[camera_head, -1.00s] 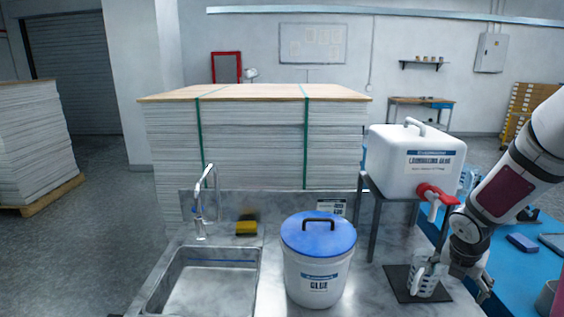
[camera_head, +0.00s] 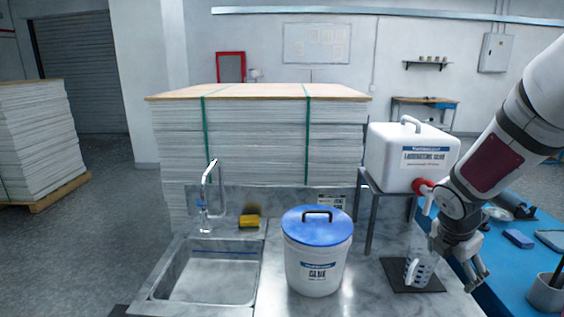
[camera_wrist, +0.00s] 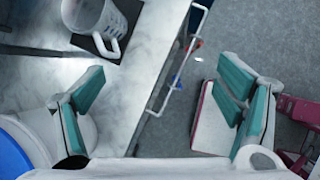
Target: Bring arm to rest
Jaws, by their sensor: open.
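My gripper (camera_head: 474,279) is at the right of the head view, at the front edge of the counter. In the wrist view my gripper (camera_wrist: 160,95) shows its two teal-padded fingers wide apart with nothing between them. A clear measuring jug (camera_head: 420,268) stands on a dark square mat (camera_head: 398,284) just left of my gripper, apart from it. The jug (camera_wrist: 95,18) and its handle also show at the top left of the wrist view.
A white glue bucket with a blue lid (camera_head: 317,230) stands mid-counter, beside the sink (camera_head: 210,275) and faucet (camera_head: 207,195). A yellow sponge (camera_head: 249,221) lies behind. A blue table (camera_head: 515,270) holds a blue block (camera_head: 518,238) and a pot (camera_head: 548,293). Tall paper stacks (camera_head: 265,140) stand behind.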

